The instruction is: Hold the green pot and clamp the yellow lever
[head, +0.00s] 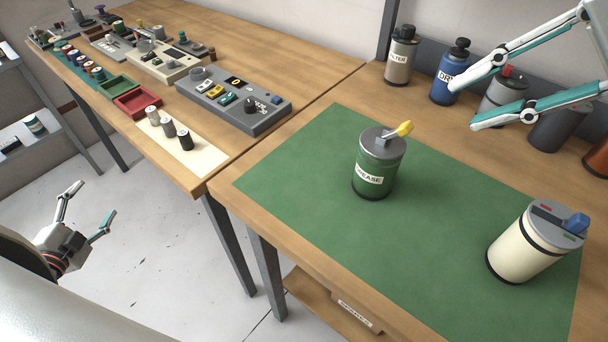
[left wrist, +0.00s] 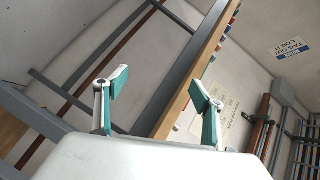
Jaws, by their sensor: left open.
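The green pot (head: 374,183), labelled "GREASE", stands upright on the green mat (head: 300,190). Its grey lid carries the yellow lever (head: 404,129), which sticks out to the right. My left gripper (head: 90,205) is open and empty, low at the left over the floor, far from the pot. It also shows open in the left wrist view (left wrist: 160,88), with nothing between its fingers. My right gripper (head: 464,107) is open and empty at the upper right, above and to the right of the green pot, apart from it.
Several canisters, including a blue one (head: 447,88), line the back wall. The left table holds a grey control box (head: 235,103) and small parts. The mat's left half is clear.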

